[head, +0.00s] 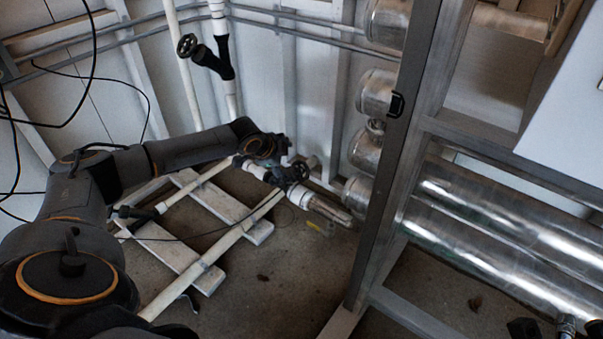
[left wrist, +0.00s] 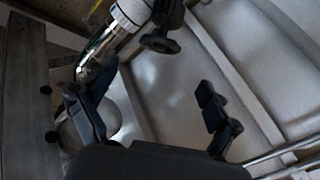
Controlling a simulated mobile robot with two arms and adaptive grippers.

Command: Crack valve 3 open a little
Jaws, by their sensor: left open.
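A black valve handwheel (head: 295,172) sits on a white pipe low in the middle of the head view. A black handwheel (left wrist: 158,42) on a white pipe also shows at the top of the left wrist view. No number is readable, so I cannot tell which valve is 3. My left gripper (head: 284,158) is right by the low handwheel in the head view. In the left wrist view its fingers (left wrist: 143,85) are spread wide with nothing between them; the handwheel is beyond the fingertips, apart from them. My right gripper is not seen.
Another black handwheel valve (head: 187,45) is on the pipes at upper left. A black-handled valve (head: 137,216) is at lower left. A metal post (head: 392,150) and shiny cylinders (head: 500,225) stand to the right. Unidentified dark parts touch the bottom right edge.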

